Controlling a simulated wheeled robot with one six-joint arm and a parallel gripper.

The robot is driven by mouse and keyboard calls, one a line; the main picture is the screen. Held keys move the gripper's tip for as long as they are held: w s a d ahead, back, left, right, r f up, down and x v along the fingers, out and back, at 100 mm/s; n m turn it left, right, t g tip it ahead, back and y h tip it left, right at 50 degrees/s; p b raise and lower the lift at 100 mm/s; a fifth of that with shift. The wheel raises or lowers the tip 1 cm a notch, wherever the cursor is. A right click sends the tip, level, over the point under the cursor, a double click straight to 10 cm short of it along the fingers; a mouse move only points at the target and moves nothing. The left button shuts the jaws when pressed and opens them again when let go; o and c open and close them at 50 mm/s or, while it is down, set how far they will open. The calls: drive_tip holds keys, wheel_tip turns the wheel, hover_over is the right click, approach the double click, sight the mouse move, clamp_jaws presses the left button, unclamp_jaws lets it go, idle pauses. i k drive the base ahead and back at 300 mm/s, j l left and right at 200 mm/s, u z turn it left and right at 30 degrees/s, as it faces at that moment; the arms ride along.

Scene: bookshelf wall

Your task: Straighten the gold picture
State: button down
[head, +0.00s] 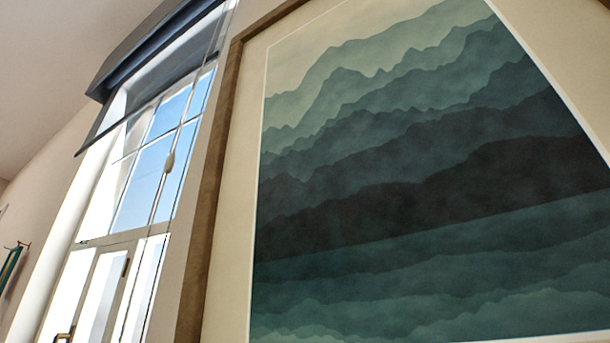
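A large framed picture (420,180) fills the right half of the head view, very near the camera. It shows layered teal and dark mountains inside a cream mat (228,230). Its frame (205,200) is brownish gold; the left side and the upper left corner show. The right side and the bottom are out of view. The view is tilted, so I cannot tell how far the picture itself leans. My gripper is not in view.
A tall window (150,170) stands left of the picture, with a dark blue blind (150,45) at its top and a hanging cord with a pull (170,160). A small teal item (10,265) hangs on the wall at the far left.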

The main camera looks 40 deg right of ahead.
sight(375, 170)
drive_tip(key=k+l, duration=0.3)
drive_tip(key=k, duration=0.15)
drive_tip(key=k+l, duration=0.35)
drive_tip(key=k+l+u, duration=0.1)
drive_tip(key=k+l, duration=0.2)
drive_tip(key=k, duration=0.25)
drive_tip(key=k+l, duration=0.3)
drive_tip(key=k, duration=0.2)
drive_tip(key=k+l, duration=0.25)
drive_tip(key=k, duration=0.2)
drive_tip(key=k+l, duration=0.3)
drive_tip(key=k, duration=0.15)
drive_tip(key=i+j, duration=0.25)
drive_tip(key=i, duration=0.2)
drive_tip(key=i+j, duration=0.25)
drive_tip(key=i, duration=0.15)
